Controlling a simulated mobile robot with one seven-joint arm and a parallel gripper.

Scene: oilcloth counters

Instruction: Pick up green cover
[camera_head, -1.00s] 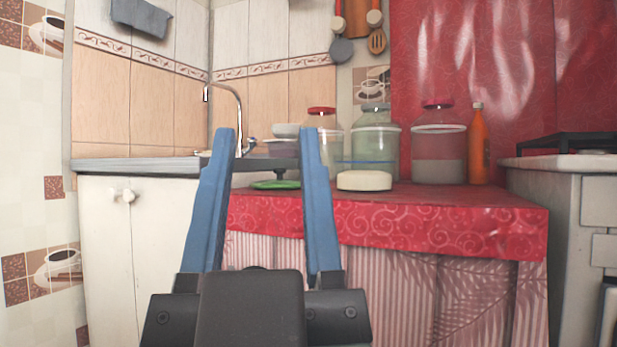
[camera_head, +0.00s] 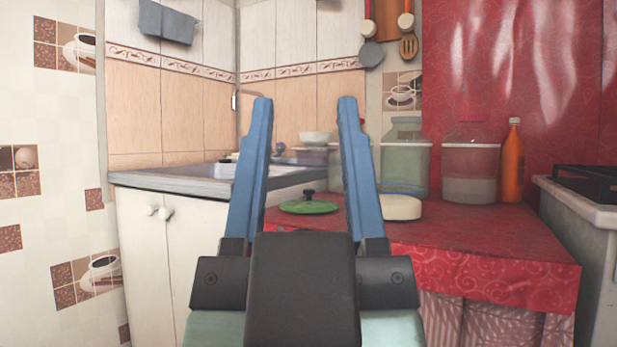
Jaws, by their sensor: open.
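The green cover (camera_head: 309,207) is a round, flat lid with a dark knob on top. It lies on the red oilcloth counter (camera_head: 470,245), near its left end beside the sink. My gripper (camera_head: 305,100) has two blue fingers, spread wide apart and empty. In the picture the cover shows between the fingers, beyond the dark gripper body. The fingers do not appear to touch it.
A white round container (camera_head: 401,208) sits just right of the cover, partly behind the right finger. Large glass jars (camera_head: 470,170) and an orange bottle (camera_head: 512,165) stand behind. The sink (camera_head: 215,180) is left, a stove (camera_head: 590,195) right. The counter's front right is clear.

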